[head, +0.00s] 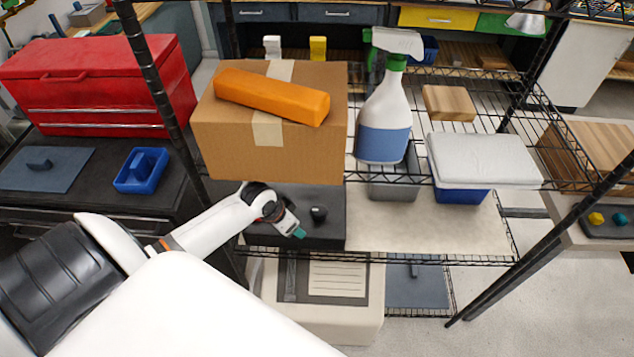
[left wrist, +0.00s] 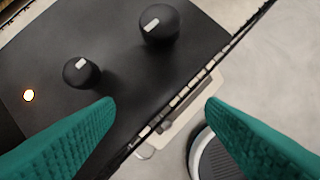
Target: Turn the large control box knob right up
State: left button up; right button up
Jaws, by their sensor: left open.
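The dark control box (head: 330,236) sits on the lower wire shelf; its dark top fills much of the left wrist view (left wrist: 120,55). The large black knob (left wrist: 166,28) is at the top of that view, with a white mark slanting on its cap. A smaller black knob (left wrist: 86,76) with a white mark stands left of it. One dark knob (head: 319,213) shows in the head view; I cannot tell which. My left gripper (head: 298,234) is beside the box, its teal fingers (left wrist: 160,103) open and empty, apart from both knobs. My right gripper is out of view.
A cardboard box (head: 225,140) and a spray bottle (head: 385,110) stand on the shelf above. A black rack post (head: 155,75) rises left of them.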

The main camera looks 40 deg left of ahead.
aim_at(318, 211)
pick_arm(q)
jog(key=w, duration=0.2)
jog(key=w+d, duration=0.1)
jog(key=w, duration=0.2)
jog(key=w+p, duration=0.1)
jog(key=w, duration=0.1)
jog(key=shift+w+d+r, duration=0.1)
jog(key=shift+w+d, duration=0.2)
jog(key=shift+d, duration=0.1)
jog(key=shift+w+x, duration=0.2)
jog(key=shift+x, duration=0.85)
jog(key=shift+w+d+f, duration=0.1)
jog(key=shift+w+f, duration=0.15)
jog(key=shift+f, duration=0.3)
jog(key=shift+c, duration=0.3)
jog(key=c, duration=0.9)
